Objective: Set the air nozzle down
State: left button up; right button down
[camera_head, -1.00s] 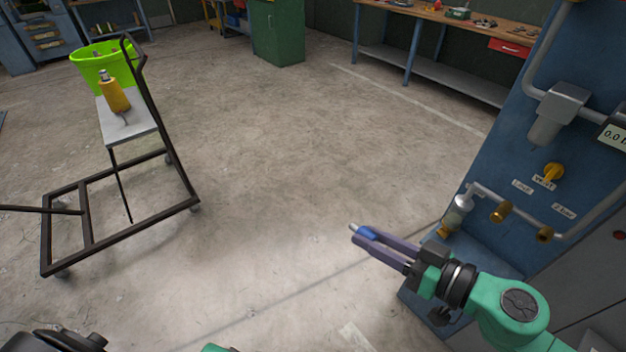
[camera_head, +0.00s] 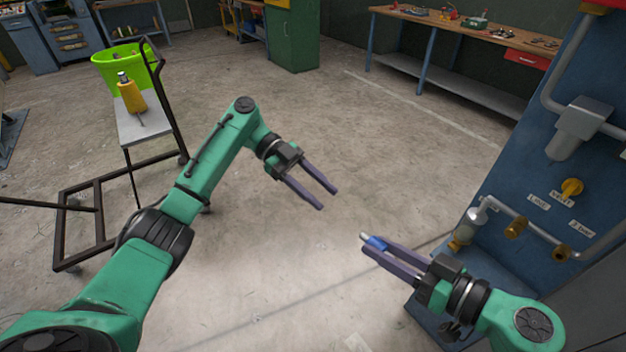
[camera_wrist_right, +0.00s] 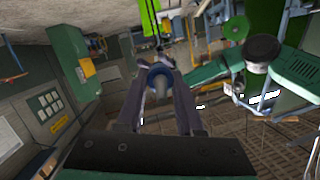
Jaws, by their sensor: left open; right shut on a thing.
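The air nozzle (camera_head: 375,242) is a small blue piece with a pale tip. My right gripper (camera_head: 382,252) is shut on it and holds it in the air, in front of the blue panel. In the right wrist view the nozzle (camera_wrist_right: 159,82) sits between the fingertips of my right gripper (camera_wrist_right: 160,88). My left gripper (camera_head: 328,199) is open and empty, up and to the left of the nozzle, with a clear gap between the two grippers.
A blue panel (camera_head: 535,175) with pipes, valves and labels stands at the right. A cart (camera_head: 147,126) with a yellow bottle (camera_head: 131,97) and a green bucket (camera_head: 118,68) stands at the left. A workbench (camera_head: 440,22) is at the back. The middle floor is bare.

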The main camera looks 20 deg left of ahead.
aim_at(361, 234)
pick_arm(q)
notch_tip(361, 234, up, 5)
jog(key=s+m+g, duration=0.2)
jog(key=s+m, duration=0.1)
jog(key=m, duration=0.1)
jog(key=shift+y, duration=0.3)
jog(key=x, duration=1.1)
jog(key=shift+d+f, duration=0.2)
jog(key=shift+d, duration=0.05)
grip_shut()
pick_arm(e)
jog(key=shift+c, duration=2.3)
grip_release()
jog(key=shift+d, duration=0.1)
